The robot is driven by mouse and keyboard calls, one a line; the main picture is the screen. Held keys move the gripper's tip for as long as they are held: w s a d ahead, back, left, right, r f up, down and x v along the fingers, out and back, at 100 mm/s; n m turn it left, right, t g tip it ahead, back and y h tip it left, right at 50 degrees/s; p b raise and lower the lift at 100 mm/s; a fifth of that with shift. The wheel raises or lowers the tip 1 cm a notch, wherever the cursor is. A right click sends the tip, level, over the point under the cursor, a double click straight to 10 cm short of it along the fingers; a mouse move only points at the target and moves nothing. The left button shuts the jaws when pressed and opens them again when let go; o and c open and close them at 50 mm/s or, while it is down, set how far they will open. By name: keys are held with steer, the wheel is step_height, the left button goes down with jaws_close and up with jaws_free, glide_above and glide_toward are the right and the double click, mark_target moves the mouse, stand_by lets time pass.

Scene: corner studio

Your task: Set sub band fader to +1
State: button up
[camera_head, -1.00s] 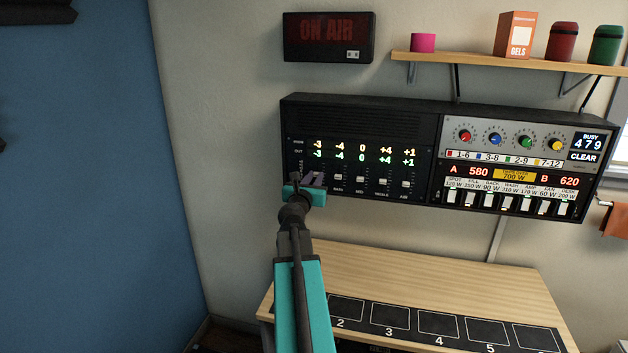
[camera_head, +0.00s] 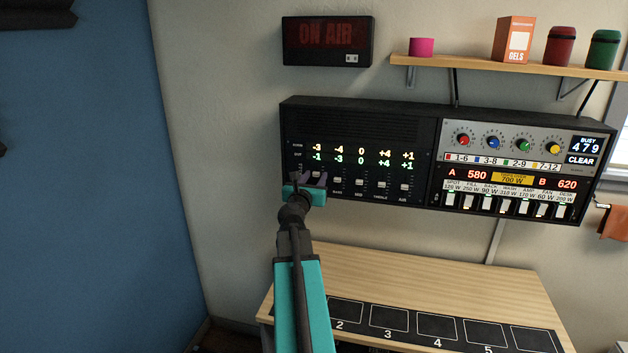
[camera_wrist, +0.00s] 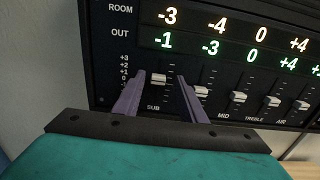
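The sub band fader (camera_wrist: 156,80) is a pale cap above the SUB label at the left of the black fader panel (camera_head: 360,122). My gripper (camera_wrist: 161,76) has its two purple fingers on either side of this cap, with gaps visible, so it is open. The right finger is close beside the bass fader cap (camera_wrist: 202,92) and partly overlaps it; I cannot tell if they touch. The OUT row (camera_wrist: 210,46) reads -1 for sub and -3 for bass, then 0, +4, +1. The ROOM row (camera_wrist: 215,22) reads -3, -4, 0, +4, +1.
Mid (camera_head: 359,182), treble (camera_head: 382,184) and air (camera_head: 404,187) faders stand to the right. A lighting console (camera_head: 520,165) adjoins the panel. A wooden desk (camera_head: 430,280) lies below, and a shelf (camera_head: 470,63) runs above.

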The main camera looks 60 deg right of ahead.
steer(key=b+v, duration=0.7)
steer(key=v, duration=0.1)
steer(key=shift+a+f, duration=0.15)
stand_by(0.7)
steer(key=a+b, duration=0.1)
steer(key=b, duration=0.4)
steer(key=shift+s, duration=0.3)
steer(key=a+b, duration=0.1)
steer(key=b, duration=0.4)
steer(key=shift+s+a+b, duration=0.15)
steer(key=shift+s+b, duration=0.05)
steer(key=shift+b, duration=0.15)
steer(key=shift+b+v, duration=1.1)
steer(key=shift+v, duration=0.4)
